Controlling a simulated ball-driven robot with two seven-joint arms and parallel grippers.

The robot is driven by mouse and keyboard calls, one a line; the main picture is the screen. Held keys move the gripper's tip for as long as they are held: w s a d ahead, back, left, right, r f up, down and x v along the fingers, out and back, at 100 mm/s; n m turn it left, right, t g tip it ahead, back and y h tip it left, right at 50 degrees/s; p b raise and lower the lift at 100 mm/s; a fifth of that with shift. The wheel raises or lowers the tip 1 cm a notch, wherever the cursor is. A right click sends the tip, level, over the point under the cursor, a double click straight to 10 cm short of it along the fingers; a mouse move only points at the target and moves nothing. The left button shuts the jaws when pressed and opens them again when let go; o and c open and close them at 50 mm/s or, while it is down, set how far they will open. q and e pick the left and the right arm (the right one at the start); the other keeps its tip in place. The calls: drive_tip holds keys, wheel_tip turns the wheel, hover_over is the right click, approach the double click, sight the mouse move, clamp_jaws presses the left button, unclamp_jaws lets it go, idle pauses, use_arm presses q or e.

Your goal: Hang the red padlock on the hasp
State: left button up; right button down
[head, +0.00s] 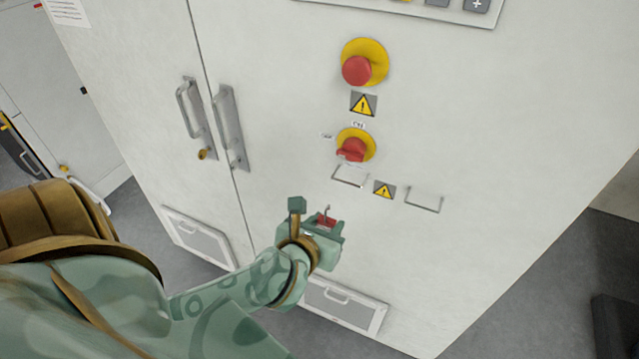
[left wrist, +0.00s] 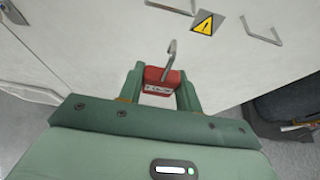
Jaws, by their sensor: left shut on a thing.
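The red padlock (head: 326,221) is held between the fingers of my left gripper (head: 322,228), which is shut on it. In the left wrist view the padlock (left wrist: 160,78) sits between the two green fingers, its metal shackle (left wrist: 171,52) pointing up and away like a hook. Two thin metal brackets stand on the white cabinet front: one (head: 349,176) just under the lower red switch, one (head: 423,199) to its right. I cannot tell for sure which is the hasp. The padlock is below the left bracket and apart from both. My right gripper is not in view.
The white cabinet (head: 270,100) fills most of the view. A red button (head: 357,70) and a red switch (head: 351,149), both on yellow discs, are above the brackets. Two door handles (head: 230,128) project at left. A vent panel (head: 345,305) is below my gripper.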

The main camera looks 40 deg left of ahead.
use_arm(q)
drive_tip(key=shift+w+a+f+b, duration=0.25)
drive_tip(key=shift+w+a+b, duration=0.2)
drive_tip(key=shift+w, duration=1.15)
drive_tip(key=shift+w+a+f+b, duration=0.3)
drive_tip(key=shift+w+b, duration=0.3)
drive_tip(key=shift+w, duration=1.05)
drive_tip(key=shift+w+a+f+b, duration=0.25)
drive_tip(key=shift+w+a+b, duration=0.2)
drive_tip(key=shift+w, duration=1.15)
drive_tip(key=o, duration=1.1)
